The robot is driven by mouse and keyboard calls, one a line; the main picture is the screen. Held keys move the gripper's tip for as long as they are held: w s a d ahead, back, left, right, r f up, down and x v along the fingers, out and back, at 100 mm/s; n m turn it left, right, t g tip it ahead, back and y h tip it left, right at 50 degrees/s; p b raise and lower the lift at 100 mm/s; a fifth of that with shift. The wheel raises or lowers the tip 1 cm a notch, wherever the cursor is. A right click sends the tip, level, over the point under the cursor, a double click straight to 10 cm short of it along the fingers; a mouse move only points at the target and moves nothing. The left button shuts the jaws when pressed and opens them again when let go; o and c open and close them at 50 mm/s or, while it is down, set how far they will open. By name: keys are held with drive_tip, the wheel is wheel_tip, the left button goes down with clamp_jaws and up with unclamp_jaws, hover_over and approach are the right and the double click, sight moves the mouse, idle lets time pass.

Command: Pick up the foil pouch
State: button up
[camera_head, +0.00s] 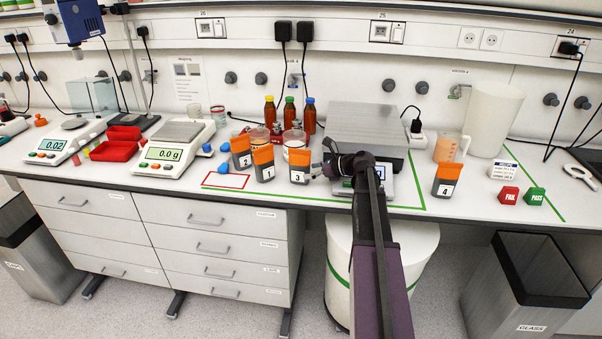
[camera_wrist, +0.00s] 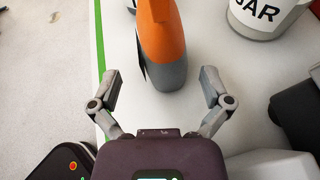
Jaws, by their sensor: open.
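Several orange-and-grey pouches stand upright on the white bench: pouch 2 (camera_head: 241,160), pouch 1 (camera_head: 264,172), pouch 3 (camera_head: 299,176) and pouch 4 (camera_head: 444,188), which stands apart at the right. My gripper (camera_head: 318,171) is low over the bench, just right of pouch 3. In the wrist view, one orange-and-grey pouch (camera_wrist: 165,68) is straight ahead, with its grey end toward the gap between my spread fingers (camera_wrist: 160,82). The fingers are open and show a gap on either side of it. Its number is not visible there.
A white jar lettered "GAR" (camera_wrist: 264,17) is close to the right of the pouch. Brown bottles (camera_head: 309,117) stand behind the pouches.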

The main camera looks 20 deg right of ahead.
sight(299, 162)
drive_tip(key=shift+b+x, duration=0.75)
drive_tip(key=shift+x, duration=1.5)
drive_tip(key=shift+w+d, duration=0.1)
clamp_jaws()
drive_tip(key=shift+r, duration=0.2)
wheel_tip(299, 162, up, 4)
drive_tip(key=p, duration=0.4)
drive_tip(key=shift+f, duration=0.2)
drive_tip(key=s+a+p, duration=0.1)
drive_tip(key=s+a, duration=0.7)
drive_tip(key=s, duration=0.5)
drive_tip(key=shift+s+a+r, duration=0.2)
drive_tip(key=shift+s+r, duration=0.15)
drive_tip(key=shift+r, duration=0.15)
